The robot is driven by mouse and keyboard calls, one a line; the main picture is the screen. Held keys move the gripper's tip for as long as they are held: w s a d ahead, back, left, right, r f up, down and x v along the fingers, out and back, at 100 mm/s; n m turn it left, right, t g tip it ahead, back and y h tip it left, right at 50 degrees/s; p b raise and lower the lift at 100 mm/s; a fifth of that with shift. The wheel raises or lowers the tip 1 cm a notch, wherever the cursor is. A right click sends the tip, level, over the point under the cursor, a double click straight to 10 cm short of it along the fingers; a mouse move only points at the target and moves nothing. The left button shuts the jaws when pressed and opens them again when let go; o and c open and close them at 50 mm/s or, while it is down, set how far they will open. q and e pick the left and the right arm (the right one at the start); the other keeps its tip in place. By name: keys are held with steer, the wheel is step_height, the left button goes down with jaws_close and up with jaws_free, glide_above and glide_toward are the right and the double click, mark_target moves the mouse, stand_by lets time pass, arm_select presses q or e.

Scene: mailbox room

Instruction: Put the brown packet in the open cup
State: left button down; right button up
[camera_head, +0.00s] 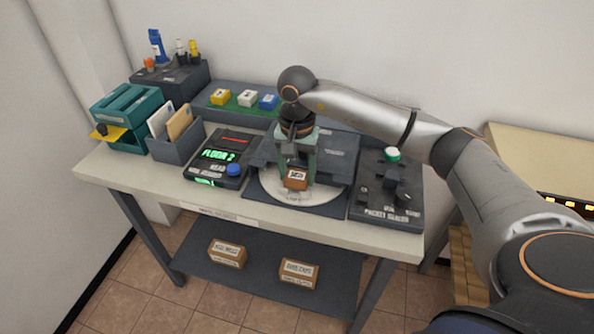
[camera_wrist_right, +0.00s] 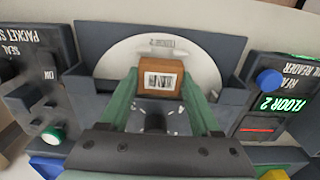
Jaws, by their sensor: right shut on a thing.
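The brown packet (camera_head: 296,178) is a small brown block with a white barcode label. My right gripper (camera_head: 297,173) is shut on it and points down over the white round plate (camera_head: 268,186). In the right wrist view, the packet (camera_wrist_right: 160,76) sits between the green fingers, its label facing the camera. The plate (camera_wrist_right: 118,62) shows around and behind it, with small print near its edge. I cannot tell whether the packet touches the plate. I cannot make out an open cup; the gripper and dark housing hide part of the plate. My left gripper is not in view.
A reader with a green "FLOOR 2" display (camera_head: 218,160) stands left of the plate. A dark packet sealer (camera_head: 388,195) with a green button stands right. Behind are a tray of coloured blocks (camera_head: 240,100) and an envelope holder (camera_head: 175,140). Two boxes lie on the lower shelf (camera_head: 262,275).

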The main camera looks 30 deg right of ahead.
steer(key=shift+f+b, duration=0.65)
steer(key=shift+f, duration=0.25)
steer(key=o, duration=1)
steer(key=shift+c, duration=0.2)
steer(key=o, duration=0.5)
steer(key=shift+r, duration=0.1)
steer(key=shift+r+p, duration=2.1)
steer(key=shift+r, duration=0.9)
